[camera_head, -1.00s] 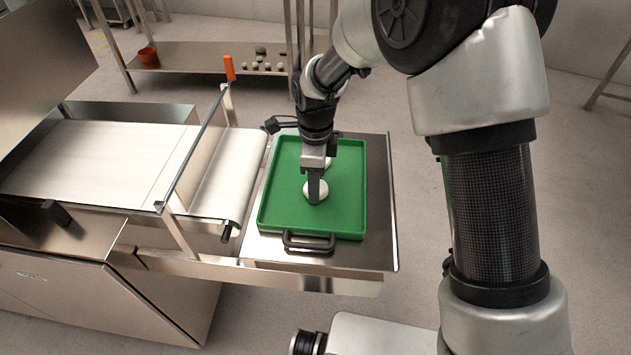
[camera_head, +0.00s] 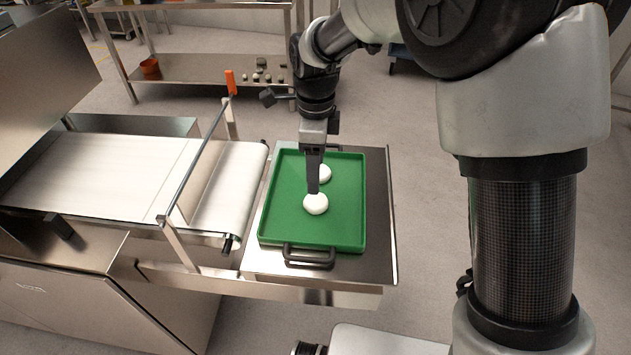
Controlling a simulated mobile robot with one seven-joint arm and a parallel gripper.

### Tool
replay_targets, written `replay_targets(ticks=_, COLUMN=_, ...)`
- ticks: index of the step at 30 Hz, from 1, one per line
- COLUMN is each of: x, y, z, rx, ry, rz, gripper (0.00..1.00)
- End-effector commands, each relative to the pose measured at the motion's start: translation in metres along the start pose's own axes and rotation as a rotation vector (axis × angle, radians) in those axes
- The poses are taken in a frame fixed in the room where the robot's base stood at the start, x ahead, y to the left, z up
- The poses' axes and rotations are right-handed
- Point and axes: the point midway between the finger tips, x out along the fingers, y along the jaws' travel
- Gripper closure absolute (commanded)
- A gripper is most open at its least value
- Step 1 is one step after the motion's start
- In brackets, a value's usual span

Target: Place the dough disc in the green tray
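The green tray (camera_head: 283,225) lies on a steel shelf to the right of the conveyor. Two white dough discs lie on the tray floor. The nearer dough disc (camera_head: 316,205) is just below my gripper's fingertips, and the farther dough disc (camera_head: 324,173) is partly hidden behind my gripper. My gripper (camera_head: 313,190) points down over the tray, its tips at or just above the nearer disc's far edge. From this side-on view I cannot tell how far apart the fingers are.
The conveyor belt (camera_head: 232,185) ends left of the tray, with a guard frame and orange-topped lever (camera_head: 231,83) beside it. The tray has a black handle (camera_head: 308,257) at the front. A steel rack (camera_head: 200,68) with small items stands behind.

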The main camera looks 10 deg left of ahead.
Motion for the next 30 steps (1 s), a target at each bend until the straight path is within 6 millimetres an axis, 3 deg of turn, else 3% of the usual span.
replay_targets(ticks=4, x=-0.019, y=0.0, z=0.0, rx=0.001, ry=0.0, rz=0.0, gripper=0.39)
replay_targets(ticks=12, x=-0.026, y=0.0, z=0.0, rx=0.0, ry=0.0, rz=0.0, gripper=0.39)
replay_targets(ticks=16, x=-0.042, y=0.002, z=-0.015, rx=-0.049, ry=-0.006, rz=-0.022, gripper=0.39)
replay_targets(ticks=20, x=-0.084, y=0.016, z=-0.06, rx=-0.222, ry=-0.012, rz=-0.09, gripper=0.39)
replay_targets(ticks=23, x=-0.121, y=0.041, z=-0.107, rx=-0.423, ry=0.006, rz=-0.163, gripper=0.39)
replay_targets(ticks=27, x=-0.157, y=0.09, z=-0.165, rx=-0.722, ry=0.077, rz=-0.259, gripper=0.39)
replay_targets(ticks=30, x=-0.17, y=0.129, z=-0.198, rx=-0.928, ry=0.158, rz=-0.313, gripper=0.39)
